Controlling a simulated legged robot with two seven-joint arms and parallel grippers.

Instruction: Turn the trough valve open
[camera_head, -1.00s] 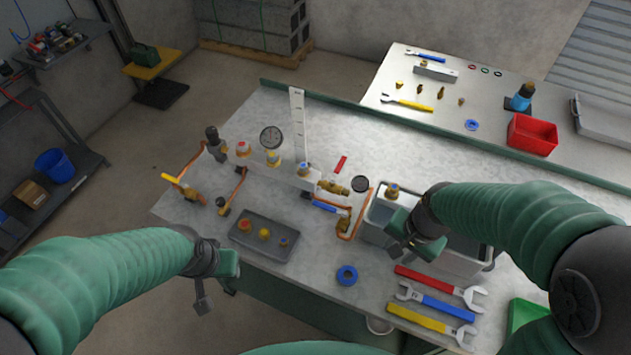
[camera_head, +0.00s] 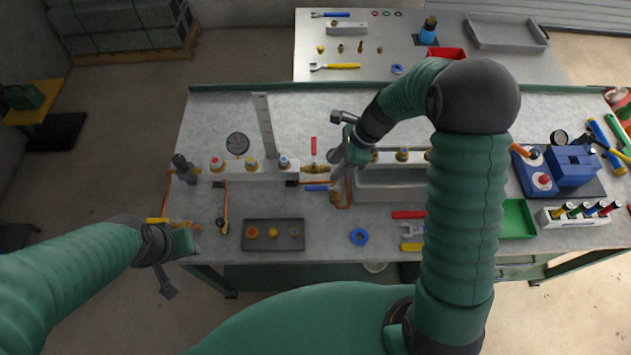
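A brass valve with a blue lever (camera_head: 317,188) sits at the copper pipe beside the grey trough (camera_head: 385,193). Its lever lies sideways. A second brass valve (camera_head: 315,170) with a red lever (camera_head: 313,146) sits just behind it, at the end of the pale manifold. I cannot tell by a label which is the trough valve. My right gripper (camera_head: 340,137) hangs above and right of these valves, fingers apart and empty; its arm hides part of the trough. My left gripper (camera_head: 177,266) is at the bench's front left edge, away from the valves; its finger gap is unclear.
A dark tray (camera_head: 273,235) with small fittings and a blue ring (camera_head: 358,237) lie at the front. Wrenches (camera_head: 408,230) lie right, partly behind my arm. A gauge (camera_head: 237,144) and an upright scale (camera_head: 264,123) stand on the left.

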